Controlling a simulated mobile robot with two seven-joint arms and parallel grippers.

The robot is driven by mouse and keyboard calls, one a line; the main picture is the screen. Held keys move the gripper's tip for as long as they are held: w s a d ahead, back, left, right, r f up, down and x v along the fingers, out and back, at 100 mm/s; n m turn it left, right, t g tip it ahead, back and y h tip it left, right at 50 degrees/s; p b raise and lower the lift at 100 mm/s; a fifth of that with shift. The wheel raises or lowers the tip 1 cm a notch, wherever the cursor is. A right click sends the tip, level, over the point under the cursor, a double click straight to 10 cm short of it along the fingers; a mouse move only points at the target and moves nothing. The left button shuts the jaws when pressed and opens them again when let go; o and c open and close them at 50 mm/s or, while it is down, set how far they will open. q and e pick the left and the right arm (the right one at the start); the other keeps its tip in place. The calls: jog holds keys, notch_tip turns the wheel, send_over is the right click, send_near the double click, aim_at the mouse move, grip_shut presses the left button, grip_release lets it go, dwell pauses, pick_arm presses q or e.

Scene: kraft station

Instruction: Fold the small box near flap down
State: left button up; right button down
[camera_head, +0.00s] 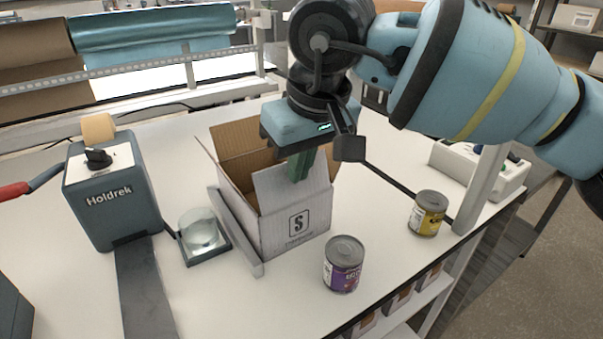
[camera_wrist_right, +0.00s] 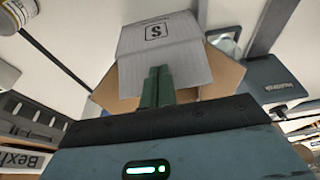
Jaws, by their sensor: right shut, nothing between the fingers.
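The small box (camera_head: 278,230) stands open on the white table, white outside and brown inside, with an S mark on its near wall. Its near flap (camera_head: 270,188) is raised and leans over the opening. The near flap also shows in the right wrist view (camera_wrist_right: 132,75). My right gripper (camera_head: 298,178) points down from above, its green fingers shut and empty. They overlap the outer face of the near flap; whether they touch it I cannot tell. The right gripper shows in its wrist view too (camera_wrist_right: 158,76). My left gripper is out of view.
A purple-labelled can (camera_head: 343,268) stands just right of the box, and a yellow-labelled can (camera_head: 427,215) farther right. A Holdrek tape dispenser (camera_head: 108,200) and a small square device with a clear dome (camera_head: 203,238) stand left. A post (camera_head: 482,190) rises at right.

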aim_at(287, 172)
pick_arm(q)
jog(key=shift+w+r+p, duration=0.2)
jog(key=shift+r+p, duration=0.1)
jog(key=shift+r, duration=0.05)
pick_arm(e)
jog(key=shift+w+a+f, duration=0.3)
jog(key=shift+w+a, duration=0.2)
jog(key=shift+w, duration=0.1)
jog(key=shift+w+a+f, duration=0.25)
jog(key=shift+w+a, duration=0.2)
jog(key=shift+w, duration=0.1)
jog(key=shift+f, duration=0.1)
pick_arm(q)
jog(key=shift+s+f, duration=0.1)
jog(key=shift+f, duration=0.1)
pick_arm(e)
jog(key=shift+w+a+f, duration=0.2)
jog(key=shift+w+f, duration=0.15)
jog(key=shift+f, duration=0.3)
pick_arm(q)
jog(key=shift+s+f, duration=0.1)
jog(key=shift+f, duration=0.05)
pick_arm(e)
jog(key=shift+f, duration=0.45)
jog(key=shift+r, duration=0.1)
